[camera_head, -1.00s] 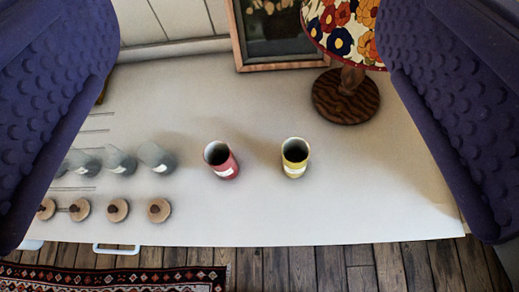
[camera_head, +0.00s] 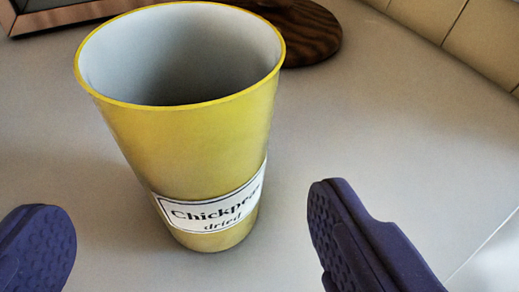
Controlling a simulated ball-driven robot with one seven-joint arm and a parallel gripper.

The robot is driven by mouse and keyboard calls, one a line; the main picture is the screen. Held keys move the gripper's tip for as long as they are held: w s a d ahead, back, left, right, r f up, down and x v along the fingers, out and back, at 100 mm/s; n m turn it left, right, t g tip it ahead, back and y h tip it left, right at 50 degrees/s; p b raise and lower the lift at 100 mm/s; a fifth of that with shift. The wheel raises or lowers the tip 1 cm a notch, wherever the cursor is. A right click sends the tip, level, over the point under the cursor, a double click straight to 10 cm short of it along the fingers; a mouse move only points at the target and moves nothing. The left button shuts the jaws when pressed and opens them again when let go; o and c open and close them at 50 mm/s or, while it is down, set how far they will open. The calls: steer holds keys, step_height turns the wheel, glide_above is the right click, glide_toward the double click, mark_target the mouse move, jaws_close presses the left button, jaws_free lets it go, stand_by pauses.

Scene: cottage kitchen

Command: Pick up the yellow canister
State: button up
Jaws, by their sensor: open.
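The yellow canister (camera_head: 190,150) stands upright on the white counter, large and close in the view, left of centre. It is open at the top, pale and empty-looking inside, with a white label reading "Chickpeas dried". My gripper (camera_head: 190,240) is open, its two purple padded fingers low in the view, one on each side of the canister. Both fingers appear apart from it, and nothing is between them but the canister beyond or between the tips; the exact depth is hard to tell.
The round wooden lamp base (camera_head: 310,35) stands behind the canister. A wooden frame (camera_head: 50,15) is at the top left. A tiled wall (camera_head: 450,35) runs along the top right. The counter (camera_head: 400,130) to the right of the canister is bare.

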mark_target(202, 206)
steer(key=x, duration=0.1)
steer(key=b+x, duration=0.1)
steer(key=x, duration=0.1)
steer(key=b+x, duration=0.1)
steer(key=x, duration=0.1)
steer(key=shift+w+d+f, duration=0.1)
steer(key=shift+d+f, duration=0.15)
steer(key=shift+w+a, duration=0.15)
steer(key=shift+w, duration=0.15)
steer(key=c, duration=1.2)
